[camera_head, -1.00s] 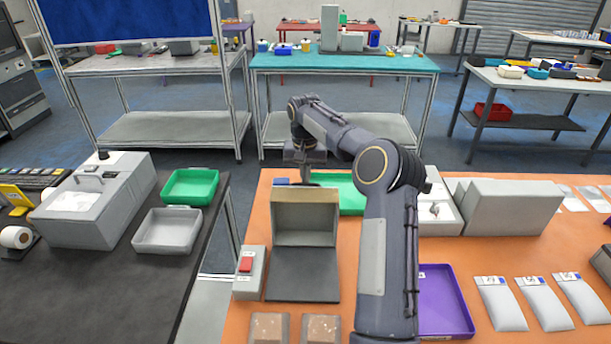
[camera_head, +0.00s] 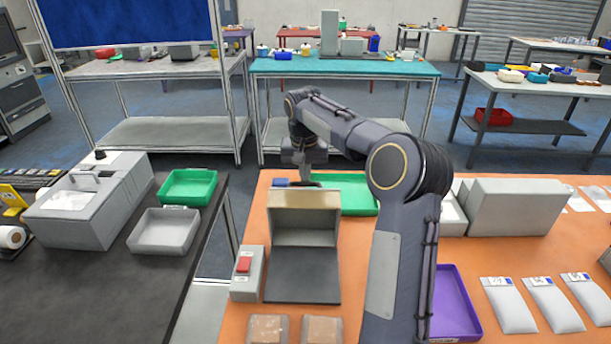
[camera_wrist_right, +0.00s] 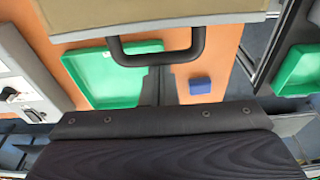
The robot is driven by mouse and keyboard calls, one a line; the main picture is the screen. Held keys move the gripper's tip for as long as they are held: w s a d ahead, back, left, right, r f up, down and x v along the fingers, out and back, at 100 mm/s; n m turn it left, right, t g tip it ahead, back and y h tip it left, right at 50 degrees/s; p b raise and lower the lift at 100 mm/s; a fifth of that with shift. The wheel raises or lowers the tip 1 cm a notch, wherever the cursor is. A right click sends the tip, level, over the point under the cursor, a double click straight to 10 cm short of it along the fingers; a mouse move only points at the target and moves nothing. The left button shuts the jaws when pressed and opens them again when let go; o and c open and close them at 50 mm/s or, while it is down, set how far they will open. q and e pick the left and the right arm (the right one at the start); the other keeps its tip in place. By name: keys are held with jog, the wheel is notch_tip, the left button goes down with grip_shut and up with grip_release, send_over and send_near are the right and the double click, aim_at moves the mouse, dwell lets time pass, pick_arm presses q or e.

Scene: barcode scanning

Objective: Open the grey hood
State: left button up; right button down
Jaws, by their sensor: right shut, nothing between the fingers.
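The hood (camera_head: 305,200) stands at the back of a dark flat plate (camera_head: 302,276) on the orange table. Its top looks tan, its inside is grey, and its front faces me open. In the right wrist view its tan panel (camera_wrist_right: 190,12) carries a black bar handle (camera_wrist_right: 155,58), hidden in the head view. My right gripper (camera_head: 307,179) is just behind the hood's top edge, pointing down. Its dark fingers (camera_wrist_right: 155,86) are shut and empty close to the handle; I cannot tell whether they touch. My left gripper is not in view.
A green tray (camera_head: 358,200) lies behind the hood, with a small blue block (camera_wrist_right: 200,86) beside it. A box with a red button (camera_head: 245,265) stands left of the plate. A purple tray (camera_head: 463,318) and a grey box (camera_head: 515,208) are right. My right arm spans the table.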

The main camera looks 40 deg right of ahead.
jog(key=r, duration=0.5)
jog(key=s+r, duration=0.1)
jog(key=r, duration=0.1)
jog(key=shift+a+r, duration=0.35)
jog(key=shift+a, duration=0.05)
